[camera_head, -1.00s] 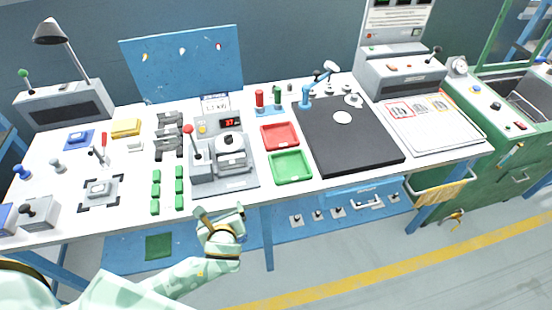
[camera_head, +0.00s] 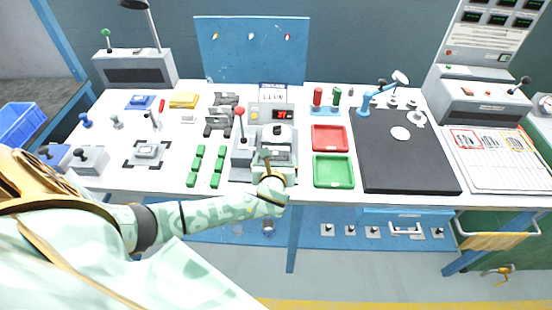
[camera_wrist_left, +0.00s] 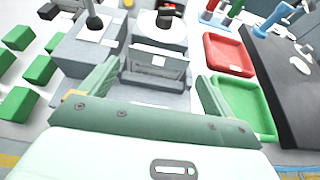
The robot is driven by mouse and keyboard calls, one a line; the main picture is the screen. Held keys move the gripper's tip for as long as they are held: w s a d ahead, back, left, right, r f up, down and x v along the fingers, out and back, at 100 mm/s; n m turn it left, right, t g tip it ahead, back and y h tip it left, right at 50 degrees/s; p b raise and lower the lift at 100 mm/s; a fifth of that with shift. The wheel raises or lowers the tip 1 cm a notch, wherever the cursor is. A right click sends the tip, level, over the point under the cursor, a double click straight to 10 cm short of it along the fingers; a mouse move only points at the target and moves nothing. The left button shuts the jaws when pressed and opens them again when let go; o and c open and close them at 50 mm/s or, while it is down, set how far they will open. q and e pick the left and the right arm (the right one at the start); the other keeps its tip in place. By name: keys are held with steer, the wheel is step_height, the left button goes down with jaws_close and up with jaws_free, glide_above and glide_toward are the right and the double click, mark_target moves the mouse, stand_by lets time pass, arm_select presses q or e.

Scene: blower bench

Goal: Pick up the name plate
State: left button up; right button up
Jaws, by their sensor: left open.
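A grey plate with a small white label (camera_wrist_left: 158,62), which looks like the name plate, stands at the front of the grey fixture with a round white top (camera_head: 278,131). My left gripper (camera_head: 277,161) is at the front of this fixture, over the bench's near edge. In the left wrist view its two fingers (camera_wrist_left: 158,73) are apart, one to each side of the labelled plate's lower part, with nothing visibly held. Whether they touch the fixture cannot be told. In the head view the hand partly hides the fixture's front. My right gripper is not in view.
A red-knobbed lever (camera_head: 240,112) stands just left of the fixture. Several green blocks (camera_head: 195,164) lie further left. A red tray (camera_head: 329,139) and a green tray (camera_head: 333,172) are on the right, beside a black mat (camera_head: 400,160).

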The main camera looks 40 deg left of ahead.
mark_target(275, 156)
arm_select(q)
steer(key=b+x, duration=0.1)
steer(key=x, duration=0.3)
steer(key=shift+a+f, duration=0.1)
steer(key=shift+c, duration=0.3)
steer(key=c, duration=0.7)
